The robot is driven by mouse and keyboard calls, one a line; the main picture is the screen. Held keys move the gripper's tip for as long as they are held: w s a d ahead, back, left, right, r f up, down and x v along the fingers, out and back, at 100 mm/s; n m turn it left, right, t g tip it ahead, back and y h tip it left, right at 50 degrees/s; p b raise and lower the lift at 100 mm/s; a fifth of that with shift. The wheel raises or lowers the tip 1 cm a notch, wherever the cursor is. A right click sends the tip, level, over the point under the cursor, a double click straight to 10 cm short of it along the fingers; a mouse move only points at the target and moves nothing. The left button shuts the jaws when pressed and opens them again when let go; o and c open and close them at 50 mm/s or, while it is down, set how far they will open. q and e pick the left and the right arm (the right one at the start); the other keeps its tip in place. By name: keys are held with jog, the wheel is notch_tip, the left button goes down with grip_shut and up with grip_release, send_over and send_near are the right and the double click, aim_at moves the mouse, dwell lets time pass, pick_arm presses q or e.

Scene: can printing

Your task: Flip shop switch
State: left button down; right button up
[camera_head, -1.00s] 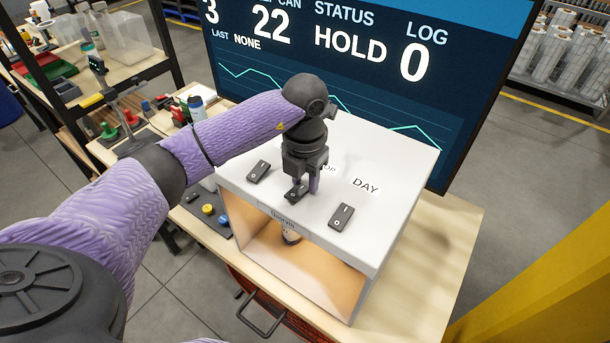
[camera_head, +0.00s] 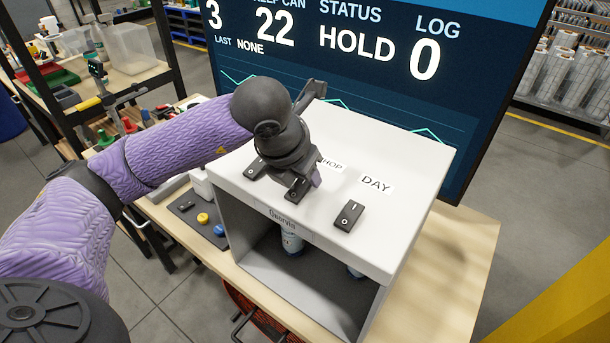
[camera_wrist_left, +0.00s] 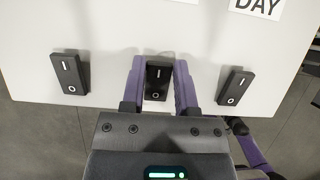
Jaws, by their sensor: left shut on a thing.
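The middle black rocker switch (camera_head: 297,189) sits on the white top of the box (camera_head: 400,160), in front of a partly hidden label reading "HOP" (camera_head: 331,165). My left gripper (camera_head: 304,184) is tilted over this switch. In the left wrist view its two purple fingers (camera_wrist_left: 159,88) stand on either side of the middle switch (camera_wrist_left: 158,74), shut on it. A left switch (camera_head: 254,169) and a right switch (camera_head: 349,215), near the "DAY" label (camera_head: 376,183), stand apart from the fingers.
The box's open front is dark inside, with a can (camera_head: 291,240) standing in it. A large screen (camera_head: 400,90) behind reads "HOLD" and "LOG 0". A dark mat (camera_head: 187,207) with coloured buttons lies left of the box. The table is bare at right.

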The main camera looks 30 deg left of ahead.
pick_arm(q)
jog(key=shift+c, duration=1.8)
grip_release()
jog(key=shift+r, duration=0.1)
jog(key=v, duration=0.9)
jog(key=shift+s+r, duration=0.2)
jog(key=shift+r, duration=0.15)
